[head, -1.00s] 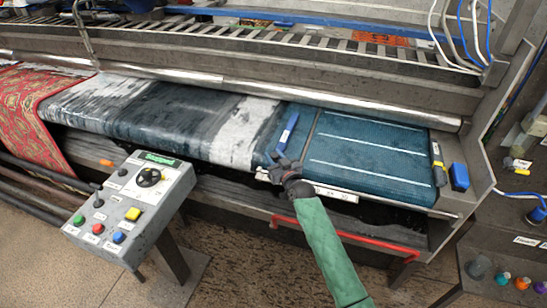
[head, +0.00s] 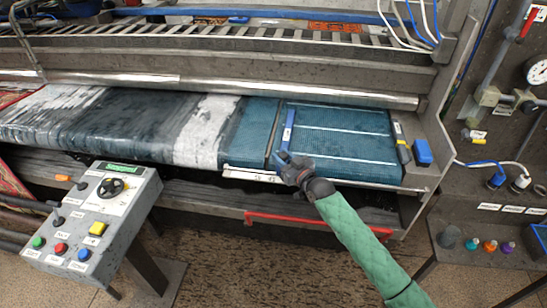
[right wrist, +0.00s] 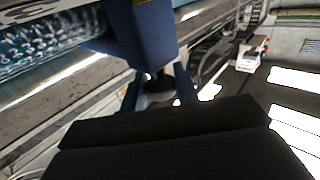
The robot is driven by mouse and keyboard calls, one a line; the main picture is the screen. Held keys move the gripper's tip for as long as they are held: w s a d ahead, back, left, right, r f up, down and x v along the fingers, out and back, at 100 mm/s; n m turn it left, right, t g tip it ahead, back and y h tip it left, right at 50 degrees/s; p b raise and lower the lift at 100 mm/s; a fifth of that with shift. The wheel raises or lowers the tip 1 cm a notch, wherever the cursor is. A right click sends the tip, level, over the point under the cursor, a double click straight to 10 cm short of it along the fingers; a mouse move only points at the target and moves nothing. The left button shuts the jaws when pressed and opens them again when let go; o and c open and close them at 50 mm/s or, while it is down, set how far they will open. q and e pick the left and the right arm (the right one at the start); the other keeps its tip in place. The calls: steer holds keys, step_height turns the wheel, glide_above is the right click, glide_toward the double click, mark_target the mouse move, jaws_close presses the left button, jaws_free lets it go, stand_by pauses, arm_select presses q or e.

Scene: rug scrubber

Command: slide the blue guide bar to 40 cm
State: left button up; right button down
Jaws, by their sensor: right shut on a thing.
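The blue guide bar (head: 288,128) lies across the teal bed (head: 345,135), just right of the dark seam in the bed in the head view. My right gripper (head: 284,157) is shut on the near end of the bar, at the front edge of the bed. In the right wrist view the blue end block of the bar (right wrist: 148,40) is large, with my right gripper's fingers (right wrist: 158,92) on either side below it. A pale scale strip (head: 250,174) runs along the front edge; its marks are too small to read. My left gripper is not in view.
A control panel (head: 95,220) with coloured buttons stands at front left. A red rail (head: 310,222) runs below the bed, under my right arm. A wet dark-and-white rug (head: 120,120) lies left of the bar. A blue block (head: 422,152) sits at the bed's right end.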

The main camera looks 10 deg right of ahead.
steer(key=shift+s+d, duration=0.1)
steer(key=shift+d, duration=0.15)
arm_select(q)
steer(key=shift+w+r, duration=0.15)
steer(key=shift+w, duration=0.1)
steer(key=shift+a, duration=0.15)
arm_select(e)
steer(key=c, duration=1.1)
jaws_free()
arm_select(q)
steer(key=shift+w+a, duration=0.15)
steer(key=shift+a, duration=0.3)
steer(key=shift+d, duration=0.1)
